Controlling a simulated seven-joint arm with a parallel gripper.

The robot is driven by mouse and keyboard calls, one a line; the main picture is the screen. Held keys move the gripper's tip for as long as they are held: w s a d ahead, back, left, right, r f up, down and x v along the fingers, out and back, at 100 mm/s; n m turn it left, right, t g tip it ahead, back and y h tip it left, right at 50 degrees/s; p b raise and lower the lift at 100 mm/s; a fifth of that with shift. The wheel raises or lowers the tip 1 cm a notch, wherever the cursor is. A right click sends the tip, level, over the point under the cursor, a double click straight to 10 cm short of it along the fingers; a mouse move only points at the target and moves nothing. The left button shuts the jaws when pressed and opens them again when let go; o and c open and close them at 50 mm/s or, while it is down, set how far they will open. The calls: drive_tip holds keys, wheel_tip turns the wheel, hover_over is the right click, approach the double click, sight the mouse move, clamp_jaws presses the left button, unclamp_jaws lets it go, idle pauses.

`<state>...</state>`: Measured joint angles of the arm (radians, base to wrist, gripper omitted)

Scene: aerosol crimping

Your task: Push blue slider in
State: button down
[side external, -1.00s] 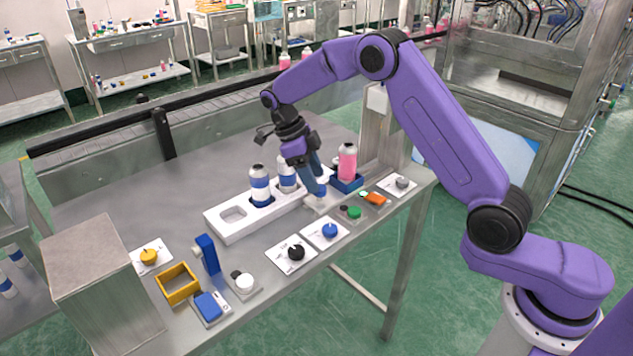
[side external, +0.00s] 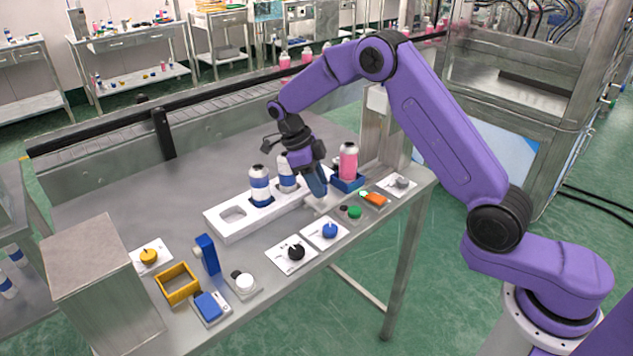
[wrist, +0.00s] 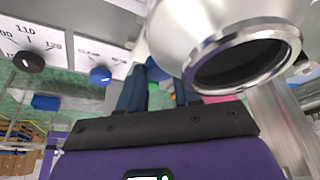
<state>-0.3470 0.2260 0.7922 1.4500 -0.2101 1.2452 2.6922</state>
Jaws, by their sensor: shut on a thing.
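My gripper (side external: 320,192) points down at the right part of the work table, between the white bottle rack and the blue holder with the pink bottle. Its dark blue fingers are shut on a small blue piece, apparently the blue slider (wrist: 157,72), which shows between them in the wrist view. In the side view the fingers hide most of the slider. A pale base (side external: 320,207) shows just below the fingertips. How far in the slider sits cannot be told.
The white rack (side external: 222,226) holds blue-and-white bottles (side external: 260,187). A pink bottle (side external: 348,162) stands in a blue holder (side external: 347,186) close right of my gripper. A blue knob (side external: 329,230), black knob (side external: 296,252) and green button (side external: 354,212) lie in front. A large silver-rimmed cylinder (wrist: 238,45) looms in the wrist view.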

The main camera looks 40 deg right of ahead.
drive_tip(key=d, duration=1.2)
drive_tip(key=shift+d, duration=0.15)
drive_tip(key=c, duration=0.8)
unclamp_jaws()
drive_tip(key=shift+d, duration=0.1)
drive_tip(key=shift+w+a+r, duration=0.1)
drive_tip(key=shift+a+r, duration=0.1)
drive_tip(key=shift+r, duration=0.05)
drive_tip(key=v, duration=1.7)
drive_tip(key=shift+f, duration=0.1)
